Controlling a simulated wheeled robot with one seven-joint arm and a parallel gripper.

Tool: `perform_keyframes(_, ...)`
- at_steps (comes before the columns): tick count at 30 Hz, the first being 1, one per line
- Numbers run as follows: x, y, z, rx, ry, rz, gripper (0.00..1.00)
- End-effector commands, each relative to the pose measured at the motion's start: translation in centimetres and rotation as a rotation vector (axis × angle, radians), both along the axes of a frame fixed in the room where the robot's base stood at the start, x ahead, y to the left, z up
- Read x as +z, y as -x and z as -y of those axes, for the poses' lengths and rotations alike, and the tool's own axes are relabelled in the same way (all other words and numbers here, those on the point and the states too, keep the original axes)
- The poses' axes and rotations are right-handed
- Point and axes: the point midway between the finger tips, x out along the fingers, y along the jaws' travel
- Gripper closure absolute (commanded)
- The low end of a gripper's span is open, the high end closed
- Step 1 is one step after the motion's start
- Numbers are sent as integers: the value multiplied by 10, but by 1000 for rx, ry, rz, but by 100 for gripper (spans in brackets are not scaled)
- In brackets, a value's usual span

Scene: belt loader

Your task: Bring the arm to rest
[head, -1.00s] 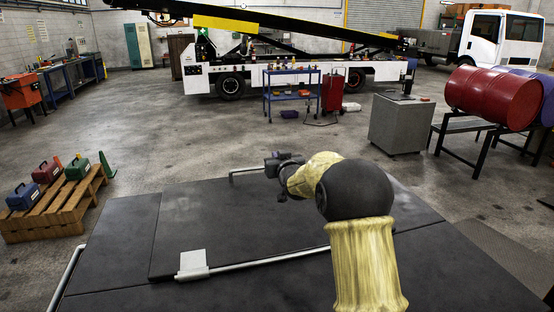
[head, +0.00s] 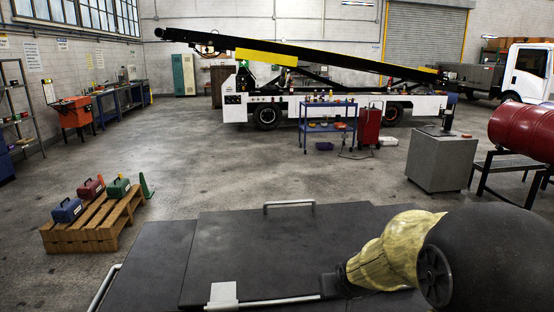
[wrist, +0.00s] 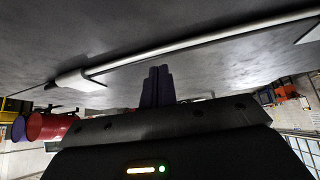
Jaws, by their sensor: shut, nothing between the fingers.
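My gripper shows in the wrist view (wrist: 157,88), its two dark fingers together with nothing between them. In the head view my arm, with its yellow sleeve and dark rounded joint, fills the lower right; the gripper itself cannot be made out there. The arm is above the dark flat deck (head: 250,245) in front of me. The wrist view is tipped over, with the deck's grey surface along the top and the room along the bottom.
A white rail (head: 265,302) and a small handle (head: 290,204) are on the deck. A pallet (head: 75,238) with toolboxes stands at left. A belt loader (head: 330,105), blue cart (head: 327,128), grey cabinet (head: 440,160) and red drum (head: 525,133) stand beyond. Open floor lies between.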

Motion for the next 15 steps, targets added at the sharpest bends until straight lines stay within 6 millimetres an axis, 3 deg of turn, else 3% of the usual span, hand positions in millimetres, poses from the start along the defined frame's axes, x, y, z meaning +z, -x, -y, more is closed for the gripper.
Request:
perform_keyframes(3,-14,61,3,-12,1,-139,100)
perform_keyframes(9,-34,147,5,-26,-4,-334,100)
perform_keyframes(12,-37,167,4,-27,-7,-378,100)
perform_keyframes(15,-39,172,3,-27,-7,-392,100)
